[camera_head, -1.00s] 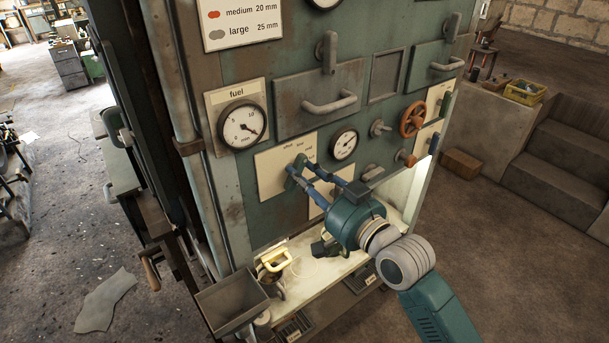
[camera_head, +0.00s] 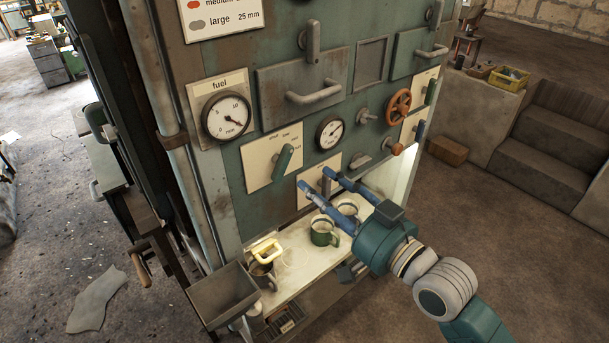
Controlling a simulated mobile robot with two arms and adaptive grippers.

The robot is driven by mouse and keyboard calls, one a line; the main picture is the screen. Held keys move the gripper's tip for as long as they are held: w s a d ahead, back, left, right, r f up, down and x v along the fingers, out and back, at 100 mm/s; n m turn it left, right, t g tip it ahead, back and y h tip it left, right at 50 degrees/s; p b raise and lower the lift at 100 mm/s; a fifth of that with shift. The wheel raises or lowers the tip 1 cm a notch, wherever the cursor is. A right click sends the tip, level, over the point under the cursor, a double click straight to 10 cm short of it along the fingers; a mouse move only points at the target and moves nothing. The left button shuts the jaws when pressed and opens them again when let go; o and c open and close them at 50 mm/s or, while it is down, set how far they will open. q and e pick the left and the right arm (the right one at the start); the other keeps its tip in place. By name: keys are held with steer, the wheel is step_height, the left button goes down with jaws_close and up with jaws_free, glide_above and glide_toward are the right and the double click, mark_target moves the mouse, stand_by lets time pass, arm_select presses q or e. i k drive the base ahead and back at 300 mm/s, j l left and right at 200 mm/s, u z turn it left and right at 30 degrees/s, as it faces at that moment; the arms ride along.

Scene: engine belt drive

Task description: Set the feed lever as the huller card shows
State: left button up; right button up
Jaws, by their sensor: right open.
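A green lever (camera_head: 284,162) sits on a cream plate (camera_head: 257,176) with small position labels; I read "shut" and "low", with "full" less clear. The lever leans up and slightly right, towards the upper labels; its exact setting is hard to tell. My right gripper (camera_head: 316,179) is open and empty, right of and below the lever, apart from it. Its blue fingers cover part of a second cream plate (camera_head: 306,198) with a small part on it. A white card (camera_head: 225,17) reading "large 25 mm" is cut off by the top edge; whether it is the huller card is unclear. My left gripper is out of view.
A fuel gauge (camera_head: 227,115) and a smaller gauge (camera_head: 330,132) flank the lever above. An orange handwheel (camera_head: 398,106) is to the right. Mugs (camera_head: 322,231) stand on the lit shelf (camera_head: 290,292) below. A grey hopper (camera_head: 223,297) juts out at lower left.

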mark_target(429, 90)
steer(key=i+l, duration=0.45)
steer(key=l, duration=0.15)
steer(key=i+l, duration=0.45)
steer(key=l, duration=0.15)
steer(key=z, duration=0.05)
